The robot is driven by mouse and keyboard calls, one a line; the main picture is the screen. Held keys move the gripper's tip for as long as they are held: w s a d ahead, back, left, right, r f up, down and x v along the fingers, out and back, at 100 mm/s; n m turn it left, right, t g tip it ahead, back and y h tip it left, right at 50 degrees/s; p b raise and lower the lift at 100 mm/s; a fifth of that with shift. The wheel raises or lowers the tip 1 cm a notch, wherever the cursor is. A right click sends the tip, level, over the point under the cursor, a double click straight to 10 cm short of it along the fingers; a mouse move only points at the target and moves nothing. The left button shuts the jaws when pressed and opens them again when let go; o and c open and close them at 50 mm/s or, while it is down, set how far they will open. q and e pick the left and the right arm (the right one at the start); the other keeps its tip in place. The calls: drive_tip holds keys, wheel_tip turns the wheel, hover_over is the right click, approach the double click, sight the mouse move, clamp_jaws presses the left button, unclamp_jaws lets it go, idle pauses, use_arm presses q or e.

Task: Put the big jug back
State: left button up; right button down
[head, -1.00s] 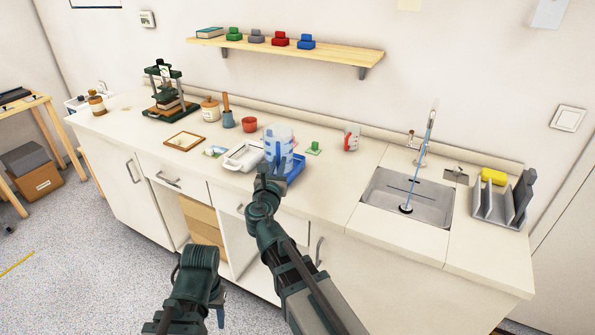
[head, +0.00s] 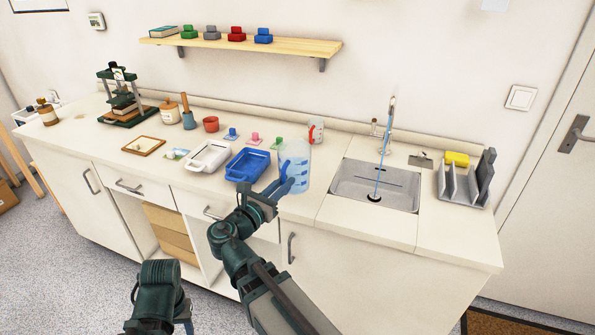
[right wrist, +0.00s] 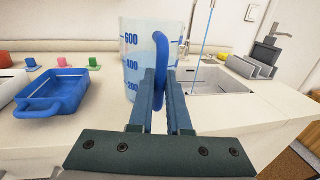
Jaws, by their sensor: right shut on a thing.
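The big jug (head: 298,160) is clear with blue volume marks and a blue handle. It is upright at the counter's front part, between the blue tray and the sink. It also shows in the right wrist view (right wrist: 140,45). My right gripper (head: 287,187) is shut on the jug's blue handle (right wrist: 161,55). The fingers hide part of the handle and jug. I cannot tell whether its base touches the counter. My left arm (head: 160,290) is low at the front, away from the jug; its fingertips do not show clearly.
A blue tray (head: 247,166) and white tray (head: 208,157) lie left of the jug. A red-marked white cup (head: 316,130) stands behind it. The sink (head: 350,188), with a stream from its tap (head: 388,130), is to the right. A grey rack (head: 465,188) stands beyond it.

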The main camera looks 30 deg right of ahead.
sight(288, 154)
drive_tip(key=w+d, duration=0.2)
drive_tip(key=w, duration=0.2)
drive_tip(key=w+d+f+b, duration=0.1)
drive_tip(key=w+d, duration=0.2)
drive_tip(key=w, duration=0.2)
drive_tip(key=w+d, duration=0.3)
drive_tip(key=w, duration=0.1)
drive_tip(key=shift+w+d+f, duration=0.2)
drive_tip(key=shift+w, duration=0.15)
drive_tip(key=shift+f+b, duration=1.75)
drive_tip(key=shift+b, duration=0.25)
drive_tip(key=shift+f, duration=0.2)
drive_tip(key=c, duration=0.9)
unclamp_jaws()
drive_tip(key=shift+r, duration=0.1)
drive_tip(key=shift+o, duration=0.2)
drive_tip(key=shift+r, duration=0.15)
drive_tip(key=v, duration=1.2)
drive_tip(key=shift+s, duration=0.1)
